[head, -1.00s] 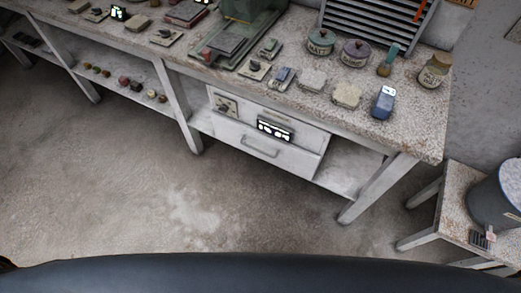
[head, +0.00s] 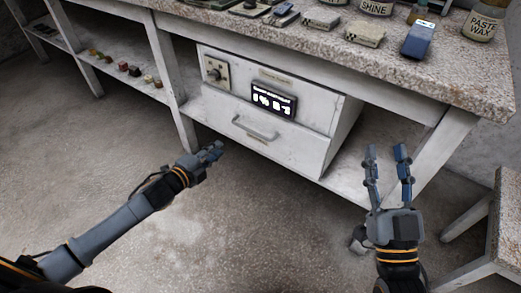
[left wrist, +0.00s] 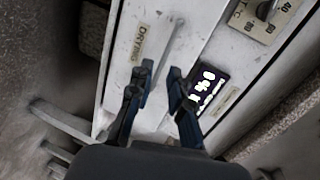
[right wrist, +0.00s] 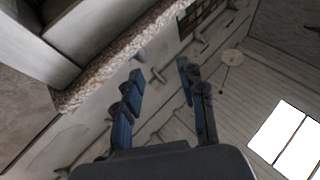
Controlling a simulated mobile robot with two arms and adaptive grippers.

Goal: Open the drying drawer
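The drying drawer (head: 285,141) is the lower front of a white cabinet under the bench and looks closed. Its bar handle (head: 254,128) is in the middle of the front. My left gripper (head: 218,148) is left of and below the handle in the head view, apart from it. In the left wrist view its fingers (left wrist: 160,72) are open and empty, pointing at the cabinet front, with the "DRYING" label (left wrist: 140,43) beyond them. My right gripper (head: 386,150) is open and empty, right of the cabinet; its fingers also show in the right wrist view (right wrist: 160,70).
Above the drawer are a lit display (head: 273,101) and a dial panel (head: 216,71). The speckled bench top (head: 460,75) overhangs the cabinet. A bench leg (head: 447,150) and a stool (head: 505,215) stand at the right. The floor in front is clear.

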